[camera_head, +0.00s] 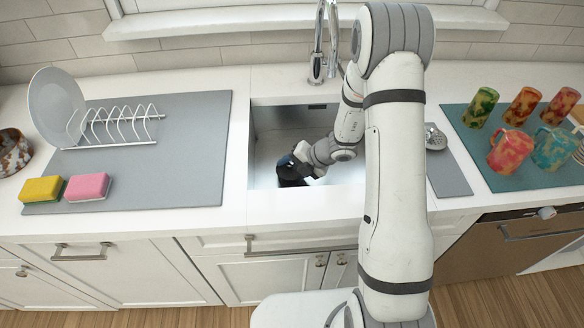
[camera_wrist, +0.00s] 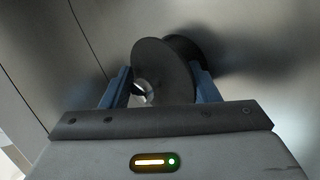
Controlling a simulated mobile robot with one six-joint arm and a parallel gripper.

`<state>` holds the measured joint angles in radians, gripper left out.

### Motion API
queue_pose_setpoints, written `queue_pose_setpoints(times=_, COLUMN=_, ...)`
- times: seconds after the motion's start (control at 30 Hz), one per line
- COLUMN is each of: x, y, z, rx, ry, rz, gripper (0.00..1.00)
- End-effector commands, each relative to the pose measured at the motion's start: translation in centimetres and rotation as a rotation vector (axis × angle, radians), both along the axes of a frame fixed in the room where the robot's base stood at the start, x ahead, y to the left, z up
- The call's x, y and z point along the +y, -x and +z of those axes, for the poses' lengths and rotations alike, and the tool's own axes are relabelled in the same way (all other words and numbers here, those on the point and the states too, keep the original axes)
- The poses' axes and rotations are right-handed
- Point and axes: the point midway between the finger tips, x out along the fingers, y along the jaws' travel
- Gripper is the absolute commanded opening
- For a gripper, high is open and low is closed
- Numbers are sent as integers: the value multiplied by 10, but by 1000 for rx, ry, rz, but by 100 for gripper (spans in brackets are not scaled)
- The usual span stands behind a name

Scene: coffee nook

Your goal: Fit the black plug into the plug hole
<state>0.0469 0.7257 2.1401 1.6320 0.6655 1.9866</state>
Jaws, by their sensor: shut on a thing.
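My gripper (camera_wrist: 160,92) reaches down into the sink basin (camera_head: 268,150), near its front part. In the wrist view its two blue fingers are closed on the black plug (camera_wrist: 165,62), a round dark disc with a thicker body behind it. The disc is tilted and seen nearly face on. A small bright metallic part, which may belong to the drain or the plug, shows just below the disc's left side. In the head view the plug is dark and hard to tell from my gripper. I cannot make out the plug hole in either view.
The sink walls stand close around my gripper, and a chrome tap (camera_head: 318,45) rises behind. Left are a dish rack (camera_head: 115,125) with a plate (camera_head: 56,100) and two sponges (camera_head: 87,187). Right are several colourful cups (camera_head: 510,150) on a teal mat (camera_head: 500,182) and a grey mat (camera_head: 447,175).

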Motion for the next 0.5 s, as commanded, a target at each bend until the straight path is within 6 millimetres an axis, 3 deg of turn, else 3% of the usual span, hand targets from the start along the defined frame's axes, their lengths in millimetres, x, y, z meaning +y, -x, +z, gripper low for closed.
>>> queue_pose_setpoints(times=0.5, x=0, y=0, z=-7, rx=0, ry=0, rz=-1, gripper=28)
